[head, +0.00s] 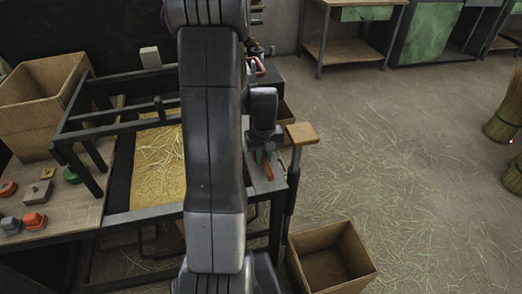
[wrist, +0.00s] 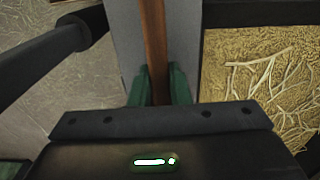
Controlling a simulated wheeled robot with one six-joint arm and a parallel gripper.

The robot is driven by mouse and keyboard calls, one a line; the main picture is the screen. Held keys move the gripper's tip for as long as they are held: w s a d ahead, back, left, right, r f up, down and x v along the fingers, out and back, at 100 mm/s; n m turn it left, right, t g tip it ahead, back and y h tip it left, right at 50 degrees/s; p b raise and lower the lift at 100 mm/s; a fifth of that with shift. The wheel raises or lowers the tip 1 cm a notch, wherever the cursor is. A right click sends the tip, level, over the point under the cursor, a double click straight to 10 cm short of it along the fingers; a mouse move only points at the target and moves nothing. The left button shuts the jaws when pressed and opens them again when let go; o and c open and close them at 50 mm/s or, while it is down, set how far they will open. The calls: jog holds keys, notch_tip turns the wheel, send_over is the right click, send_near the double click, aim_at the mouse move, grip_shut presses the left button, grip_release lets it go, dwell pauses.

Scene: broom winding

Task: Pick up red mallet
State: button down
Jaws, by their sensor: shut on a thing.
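My gripper (head: 263,157) is at the right end of the workbench, pointing down, with green fingertips. It is shut on a reddish-brown handle (head: 267,172), which I take to be the red mallet's. In the wrist view the handle (wrist: 155,45) runs upward from between the green fingers (wrist: 156,88), over a grey strip. No mallet head shows clearly in either view. My arm covers the middle of the head view, and my gripper body hides the lower end of the handle in the wrist view.
A straw-filled tray (head: 118,215) lies left of my gripper, under a dark frame (head: 70,140). A wooden-topped post (head: 302,133) stands close on the right. An open box (head: 372,270) is on the floor. Red, green and grey blocks (head: 35,221) sit at the left.

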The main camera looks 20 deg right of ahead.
aim_at(264, 156)
jog(key=shift+r, duration=0.15)
jog(key=shift+r, duration=0.65)
jog(key=shift+s+r, duration=0.2)
jog(key=shift+r, duration=0.9)
jog(key=s+a, duration=0.1)
jog(key=s, duration=1.6)
jog(key=shift+s+f, duration=0.15)
jog(key=shift+s, duration=0.15)
jog(key=c, duration=1.9)
grip_release()
jog(key=shift+c, duration=0.2)
grip_shut()
